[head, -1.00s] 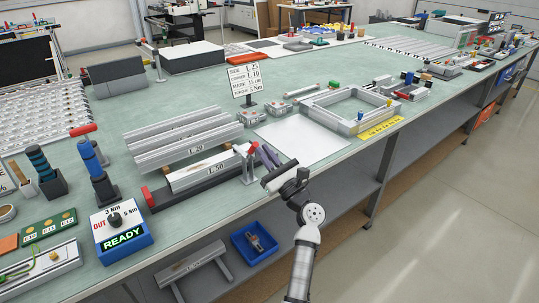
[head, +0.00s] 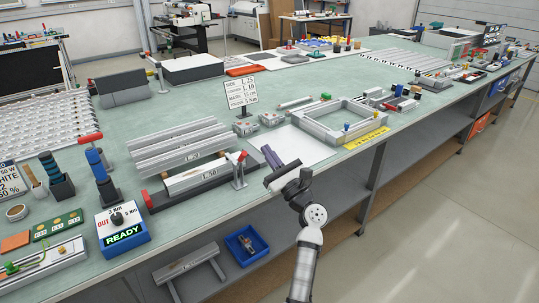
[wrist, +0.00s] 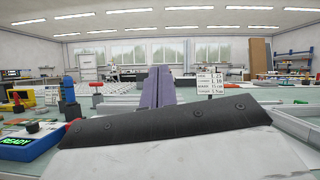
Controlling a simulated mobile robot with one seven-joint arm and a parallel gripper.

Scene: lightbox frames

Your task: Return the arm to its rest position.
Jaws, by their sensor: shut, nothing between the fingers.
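My arm (head: 312,214) rises from the bottom of the head view, folded at the bench's front edge. My gripper (head: 281,162) is at its upper end, with purple fingers together and nothing between them. In the wrist view the purple fingers (wrist: 158,88) lie side by side and point forward, level, over the bench.
The bench (head: 120,140) holds stacked profiles (head: 180,145), a sign (head: 241,92), a square frame (head: 345,121) and a READY box (head: 123,228). A blue bin (head: 246,245) sits on the lower shelf. The floor (head: 450,230) at right is clear.

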